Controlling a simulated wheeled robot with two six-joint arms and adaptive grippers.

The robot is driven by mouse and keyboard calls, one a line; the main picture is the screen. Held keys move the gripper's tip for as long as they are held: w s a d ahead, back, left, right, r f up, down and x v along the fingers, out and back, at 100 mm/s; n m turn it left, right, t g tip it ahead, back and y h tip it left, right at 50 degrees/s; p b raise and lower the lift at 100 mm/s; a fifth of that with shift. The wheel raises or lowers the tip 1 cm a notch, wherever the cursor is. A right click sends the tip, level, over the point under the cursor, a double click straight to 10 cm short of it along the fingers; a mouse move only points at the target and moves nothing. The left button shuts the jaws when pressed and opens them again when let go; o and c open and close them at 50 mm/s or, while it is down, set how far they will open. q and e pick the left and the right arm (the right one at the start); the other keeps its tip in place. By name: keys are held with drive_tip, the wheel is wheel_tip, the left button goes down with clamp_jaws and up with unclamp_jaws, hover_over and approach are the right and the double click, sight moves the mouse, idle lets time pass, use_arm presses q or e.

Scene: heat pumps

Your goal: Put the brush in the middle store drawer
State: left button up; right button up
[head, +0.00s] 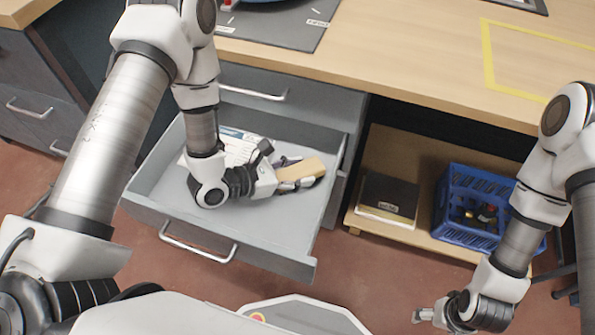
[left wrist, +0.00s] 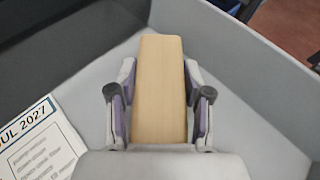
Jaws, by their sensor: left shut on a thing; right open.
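The brush shows as a light wooden block (left wrist: 160,88) in the left wrist view, and its wooden part (head: 303,170) also shows in the head view. My left gripper (head: 300,182) is shut on the brush, with a finger on each side of the wood. It is inside the open grey drawer (head: 197,235), over the drawer's floor. I cannot tell whether the brush touches the floor. Any bristles are hidden. The drawer is pulled out, below a shut drawer (head: 255,92). My right gripper (head: 425,316) is open and empty at the bottom right, away from the drawer.
A printed sheet dated JUL 2027 (left wrist: 40,143) lies in the drawer left of the brush. A blue crate (head: 472,207) and a dark book (head: 388,198) stand on a low shelf to the right. The wooden worktop (head: 420,60) is above the drawers.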

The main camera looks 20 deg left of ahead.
use_arm(q)
drive_tip(key=shift+f, duration=0.1)
drive_tip(key=o, duration=1.2)
drive_tip(key=shift+s+a+r, duration=0.1)
drive_tip(key=shift+a+r, duration=0.05)
drive_tip(key=shift+r, duration=0.15)
drive_tip(key=p+v, duration=0.3)
drive_tip(key=v, duration=0.8)
drive_tip(key=shift+r+p, duration=0.1)
drive_tip(key=shift+p, duration=0.25)
drive_tip(key=shift+s+a, duration=0.15)
drive_tip(key=shift+s, duration=0.1)
